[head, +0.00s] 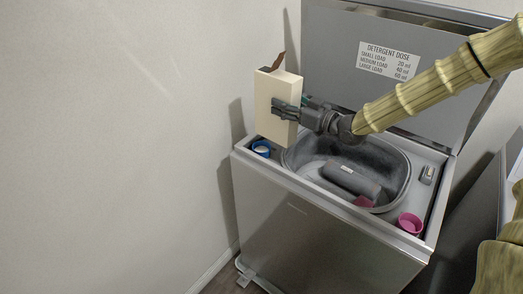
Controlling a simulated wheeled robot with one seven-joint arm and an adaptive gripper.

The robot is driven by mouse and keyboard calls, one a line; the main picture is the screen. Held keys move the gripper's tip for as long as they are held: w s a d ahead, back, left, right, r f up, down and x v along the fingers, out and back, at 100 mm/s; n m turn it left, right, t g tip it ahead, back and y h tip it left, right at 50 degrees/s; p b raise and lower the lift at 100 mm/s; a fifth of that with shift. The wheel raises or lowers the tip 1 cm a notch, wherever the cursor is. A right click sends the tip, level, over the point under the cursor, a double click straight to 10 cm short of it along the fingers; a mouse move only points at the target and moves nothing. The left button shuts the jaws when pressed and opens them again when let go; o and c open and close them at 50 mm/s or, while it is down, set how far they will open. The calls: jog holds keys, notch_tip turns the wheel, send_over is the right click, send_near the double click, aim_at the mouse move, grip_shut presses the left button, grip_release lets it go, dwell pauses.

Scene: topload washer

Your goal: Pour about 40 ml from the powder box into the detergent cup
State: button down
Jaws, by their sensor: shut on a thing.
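The powder box (267,98) is cream-coloured, with a torn brown flap standing up at its top. My gripper (289,108) is shut on the box and holds it upright, or nearly so, in the air above the washer's left side. A small blue cup (262,149) sits in the left corner of the washer top, below the box, with something pale inside it. A pink cup (411,223) sits at the front right corner of the washer top. I cannot tell from its look which cup is the detergent cup. No powder is seen falling.
The topload washer (320,235) has its lid (330,45) raised, with a dose label (389,60) reading small 20, medium 40, large 60 ml. A grey bundle (352,180) and a pink item lie in the open drum. A wall (110,130) stands close on the left.

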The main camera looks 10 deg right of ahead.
jog(key=shift+r, duration=0.5)
jog(key=shift+f, duration=0.1)
notch_tip(320, 180, down, 4)
jog(key=shift+r+b, duration=0.1)
jog(key=shift+b, duration=1)
jog(key=shift+a, duration=0.1)
